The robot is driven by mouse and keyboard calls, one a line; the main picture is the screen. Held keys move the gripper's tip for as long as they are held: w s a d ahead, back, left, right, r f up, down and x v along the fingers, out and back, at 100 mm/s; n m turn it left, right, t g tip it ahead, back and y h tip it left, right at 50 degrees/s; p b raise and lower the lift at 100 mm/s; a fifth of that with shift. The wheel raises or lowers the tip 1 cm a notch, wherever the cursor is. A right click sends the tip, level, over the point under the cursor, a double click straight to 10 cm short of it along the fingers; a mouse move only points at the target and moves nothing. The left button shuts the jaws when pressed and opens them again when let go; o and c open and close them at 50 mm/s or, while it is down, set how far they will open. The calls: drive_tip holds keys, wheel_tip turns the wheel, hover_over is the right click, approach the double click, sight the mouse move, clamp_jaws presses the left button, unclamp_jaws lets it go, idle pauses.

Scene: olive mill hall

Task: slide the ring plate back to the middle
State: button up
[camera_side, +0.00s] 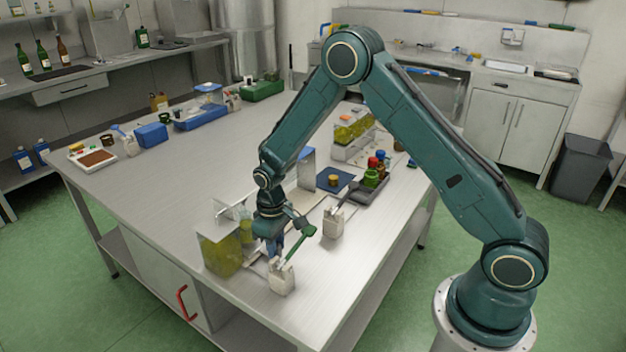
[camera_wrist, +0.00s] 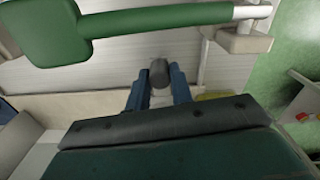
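My gripper (camera_side: 274,243) points down over the near part of the steel table, beside a green paddle (camera_side: 298,245) in a pale block holder (camera_side: 281,277). In the wrist view my gripper's two blue fingers (camera_wrist: 159,80) stand on either side of a dark grey knob (camera_wrist: 158,72). I cannot tell whether they grip it. In the wrist view the green paddle (camera_wrist: 150,20) crosses the top. I cannot make out the ring plate for certain. A dark blue square (camera_side: 334,180) with a small yellow round piece (camera_side: 333,181) lies farther back.
A clear box with yellow-green contents (camera_side: 220,255) stands left of my gripper. A second pale block (camera_side: 333,223) stands to the right. A dark tray (camera_side: 368,190) holds colored jars. A blue box (camera_side: 151,135) is at the far left.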

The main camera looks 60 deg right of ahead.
clamp_jaws()
drive_tip(key=d, duration=1.2)
drive_tip(key=o, duration=0.7)
unclamp_jaws()
drive_tip(key=shift+r, duration=0.1)
wheel_tip(320, 180, up, 14)
drive_tip(key=shift+f, duration=0.2)
